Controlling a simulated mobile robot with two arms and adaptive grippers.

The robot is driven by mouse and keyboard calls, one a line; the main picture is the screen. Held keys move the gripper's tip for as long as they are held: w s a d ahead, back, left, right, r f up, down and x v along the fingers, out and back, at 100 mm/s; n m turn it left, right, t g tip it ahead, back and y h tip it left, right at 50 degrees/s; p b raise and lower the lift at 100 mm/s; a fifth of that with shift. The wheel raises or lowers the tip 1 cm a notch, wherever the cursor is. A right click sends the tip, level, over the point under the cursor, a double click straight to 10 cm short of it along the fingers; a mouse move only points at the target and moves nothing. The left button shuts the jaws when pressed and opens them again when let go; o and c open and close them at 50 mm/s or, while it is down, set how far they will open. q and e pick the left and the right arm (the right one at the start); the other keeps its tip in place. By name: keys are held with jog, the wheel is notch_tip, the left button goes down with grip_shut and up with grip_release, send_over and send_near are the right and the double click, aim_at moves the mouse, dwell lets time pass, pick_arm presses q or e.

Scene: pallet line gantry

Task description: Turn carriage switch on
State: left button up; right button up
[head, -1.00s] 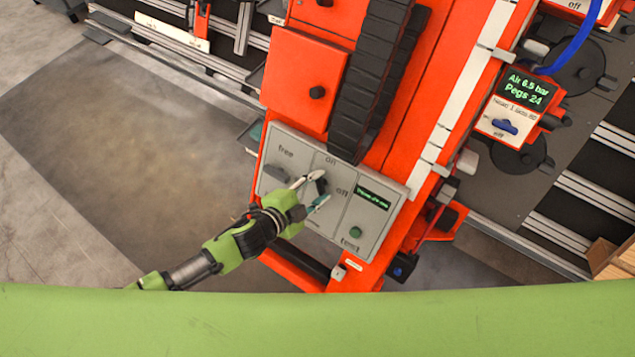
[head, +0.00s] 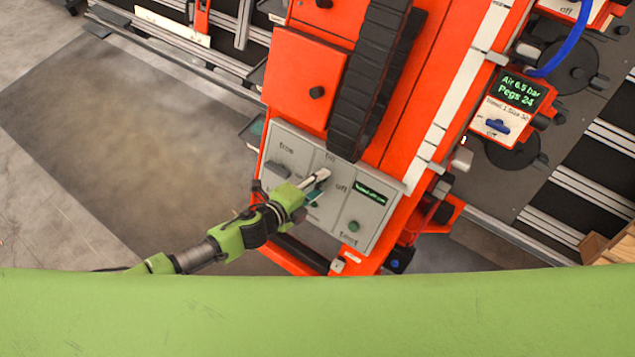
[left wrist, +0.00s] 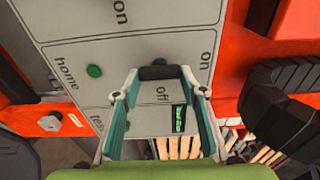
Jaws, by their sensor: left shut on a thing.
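The grey control panel (head: 375,218) sits on the red machine in the head view, with "on" and "off" printed around its middle switch. My left gripper (head: 321,179) reaches in from the lower left and is shut at this switch. The left wrist view shows the black switch knob (left wrist: 160,72) between the fingertips, near the "off" and "on" labels. In the head view the fingers largely hide the knob, so its exact setting is hard to read. My right gripper is not in view.
The panel also carries another dark knob (head: 278,169), a green button (head: 353,226) and a small display (head: 370,192). A black cable chain (head: 365,90) runs above it. A box with a blue knob (head: 496,126) stands to the right. Open floor lies left.

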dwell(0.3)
pick_arm(q)
jog(key=o, duration=1.1)
jog(key=shift+o, duration=0.2)
jog(key=v, duration=1.2)
jog(key=shift+f, duration=0.1)
